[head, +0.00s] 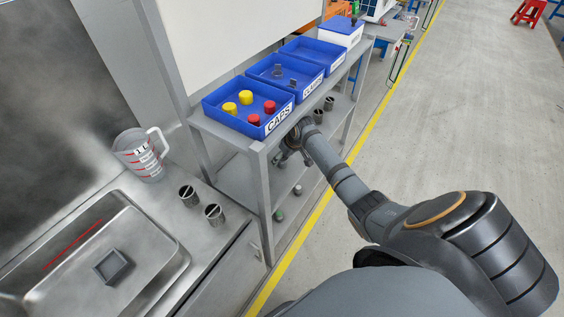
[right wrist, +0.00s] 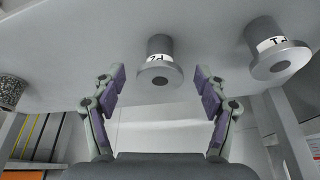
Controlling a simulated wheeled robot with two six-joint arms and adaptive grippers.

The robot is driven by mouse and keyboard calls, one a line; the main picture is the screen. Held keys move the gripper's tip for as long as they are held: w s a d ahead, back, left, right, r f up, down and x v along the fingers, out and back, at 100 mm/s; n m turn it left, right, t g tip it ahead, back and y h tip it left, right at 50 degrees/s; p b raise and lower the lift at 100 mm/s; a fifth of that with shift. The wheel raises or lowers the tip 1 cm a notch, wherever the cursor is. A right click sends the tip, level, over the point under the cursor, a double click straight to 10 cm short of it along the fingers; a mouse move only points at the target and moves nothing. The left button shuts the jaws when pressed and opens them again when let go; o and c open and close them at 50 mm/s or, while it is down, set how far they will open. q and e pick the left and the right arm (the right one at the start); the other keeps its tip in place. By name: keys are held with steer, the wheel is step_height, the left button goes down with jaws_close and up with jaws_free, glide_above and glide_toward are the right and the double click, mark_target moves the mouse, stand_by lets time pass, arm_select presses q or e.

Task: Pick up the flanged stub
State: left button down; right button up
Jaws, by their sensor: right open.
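Two grey flanged stubs show in the right wrist view, which looks upside down. One stub (right wrist: 160,48), with a white label that seems to read P2, lies ahead between my fingers. The other stub (right wrist: 275,50), with a label like P1, is to its right. My right gripper (right wrist: 160,80) is open and empty, its purple-padded fingers apart on either side of the first stub in the picture; I cannot tell the remaining distance. In the head view my right gripper (head: 288,152) is at the shelf rack, partly hidden by my arm. My left gripper is not in view.
Blue bins, one marked CAPS (head: 235,123) with yellow and red caps, stand on the rack's top. Dark cylinders (head: 319,116) stand on a shelf below.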

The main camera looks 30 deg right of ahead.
steer(key=x, duration=0.3)
steer(key=shift+w+b, duration=0.15)
steer(key=shift+b, duration=0.2)
jaws_close()
